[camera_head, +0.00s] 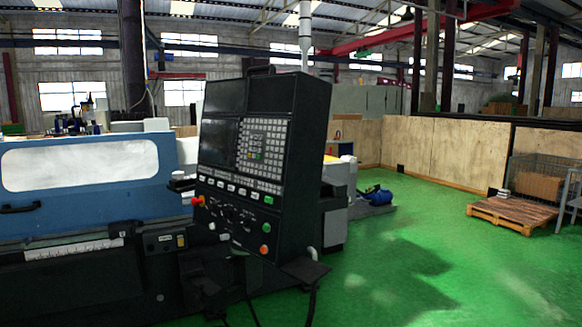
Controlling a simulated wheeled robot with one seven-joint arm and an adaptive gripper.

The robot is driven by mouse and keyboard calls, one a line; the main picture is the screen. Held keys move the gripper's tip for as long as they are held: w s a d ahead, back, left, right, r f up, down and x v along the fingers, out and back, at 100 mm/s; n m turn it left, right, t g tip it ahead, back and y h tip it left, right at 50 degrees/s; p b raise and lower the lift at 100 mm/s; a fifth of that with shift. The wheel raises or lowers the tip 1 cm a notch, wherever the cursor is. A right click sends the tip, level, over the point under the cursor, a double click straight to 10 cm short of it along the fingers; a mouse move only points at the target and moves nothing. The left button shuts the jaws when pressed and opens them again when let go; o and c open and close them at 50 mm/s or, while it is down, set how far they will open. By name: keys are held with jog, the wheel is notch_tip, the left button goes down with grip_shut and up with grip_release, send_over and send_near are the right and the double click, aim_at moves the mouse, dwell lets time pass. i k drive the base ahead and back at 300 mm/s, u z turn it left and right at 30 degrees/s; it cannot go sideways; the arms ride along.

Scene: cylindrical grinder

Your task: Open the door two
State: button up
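The cylindrical grinder stands at the left in the head view. Its blue sliding door (100,205) has a long pale window (80,165) and a dark horizontal handle (20,208) near the left edge. The door panel looks closed over the part in view; its left end lies outside the picture. I cannot tell from the picture which door is number two. My gripper is not in view.
A black control panel (250,165) with keys and coloured buttons stands right of the door and sticks out toward me. Green floor (420,260) is clear to the right. A wooden pallet (510,212) and a wire cage (540,180) stand farther right.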

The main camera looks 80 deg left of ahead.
aim_at(29, 169)
jog(key=u, duration=4.1)
